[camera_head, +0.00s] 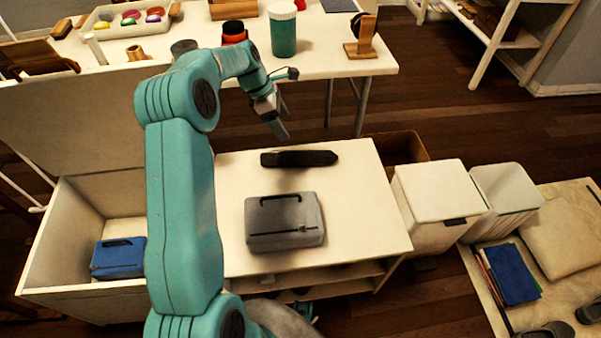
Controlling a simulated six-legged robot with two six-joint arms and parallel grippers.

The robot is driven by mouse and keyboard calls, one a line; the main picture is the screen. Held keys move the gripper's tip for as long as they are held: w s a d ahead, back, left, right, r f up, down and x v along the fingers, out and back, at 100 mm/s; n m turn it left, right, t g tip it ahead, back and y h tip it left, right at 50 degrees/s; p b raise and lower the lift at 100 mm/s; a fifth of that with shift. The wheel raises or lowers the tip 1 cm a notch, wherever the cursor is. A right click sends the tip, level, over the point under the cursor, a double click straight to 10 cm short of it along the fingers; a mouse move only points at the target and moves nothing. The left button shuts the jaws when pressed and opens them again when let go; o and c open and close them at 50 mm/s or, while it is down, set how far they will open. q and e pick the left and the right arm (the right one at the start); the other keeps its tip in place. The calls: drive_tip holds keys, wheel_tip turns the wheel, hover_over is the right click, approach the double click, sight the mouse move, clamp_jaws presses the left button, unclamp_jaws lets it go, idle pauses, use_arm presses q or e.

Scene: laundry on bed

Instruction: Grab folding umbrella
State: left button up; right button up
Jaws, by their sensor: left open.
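A dark, slim, long object that looks like the folding umbrella (305,158) lies flat near the back edge of the cream-topped low cabinet (360,215). My left gripper (279,122) is above and just behind the umbrella, tilted downward, with its jaws open and empty. It appears apart from the umbrella. My teal left arm crosses the view and hides part of the cabinet's left side. My right gripper is out of view.
A grey case (284,222) with a dark handle lies in front of the umbrella. An open bin at left holds a blue case (118,257). A cluttered table (330,62) with a teal jar (283,32) stands behind. The cabinet's right side is clear.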

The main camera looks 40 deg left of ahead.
use_arm(q)
drive_tip(key=a+f, duration=0.1)
drive_tip(key=b, duration=0.3)
approach(296, 153)
drive_tip(key=x, duration=0.6)
drive_tip(key=shift+s+d+f, duration=0.15)
drive_tip(key=shift+s+d, duration=0.05)
drive_tip(key=b+x, duration=0.2)
drive_tip(key=x, duration=0.3)
drive_tip(key=shift+w+a+f+b, duration=0.1)
drive_tip(key=shift+w+a+b, duration=0.05)
drive_tip(key=shift+b, duration=0.15)
drive_tip(key=c, duration=1.3)
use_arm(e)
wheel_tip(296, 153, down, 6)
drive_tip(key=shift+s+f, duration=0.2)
